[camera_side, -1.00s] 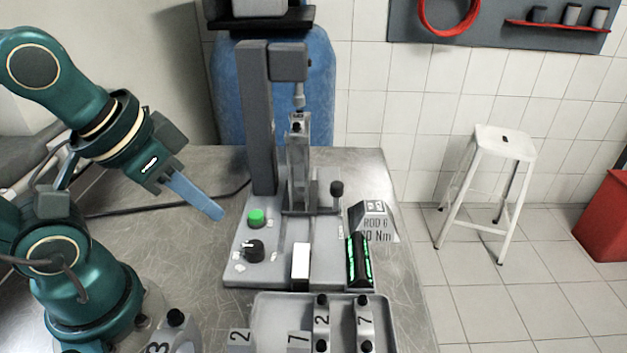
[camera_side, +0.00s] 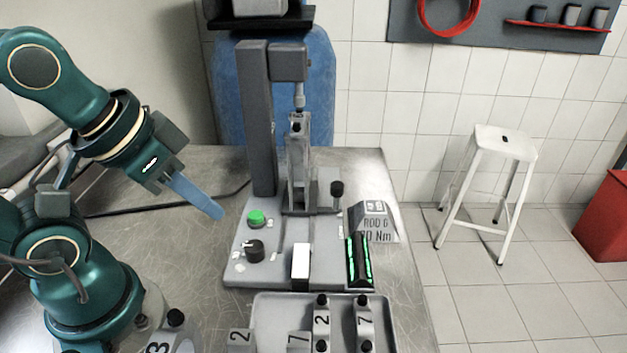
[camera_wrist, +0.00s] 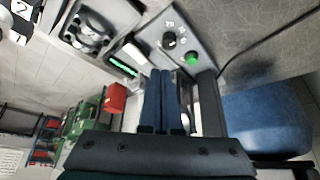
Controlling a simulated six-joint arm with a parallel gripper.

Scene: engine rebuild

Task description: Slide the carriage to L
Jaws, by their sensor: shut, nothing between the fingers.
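The carriage (camera_side: 313,207) is a low grey block on the fixture's slide, at the foot of the dark upright column, with a connecting rod (camera_side: 299,168) standing on it. A black knob (camera_side: 337,188) rises at its right side. I cannot pick out the letter L among the small white labels on the base plate. My gripper (camera_side: 219,213) is shut and empty, its blue fingers pointing down and right, left of the fixture and apart from the carriage. In the wrist view its fingers (camera_wrist: 161,76) lie together and hide part of the fixture.
A green button (camera_side: 257,217) and a black rotary knob (camera_side: 254,250) sit on the fixture's left side. A white block (camera_side: 301,263) and a green-lit display (camera_side: 359,258) stand at its front. A grey tray (camera_side: 267,310) with numbered caps lies in front. Bare bench is left of the fixture.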

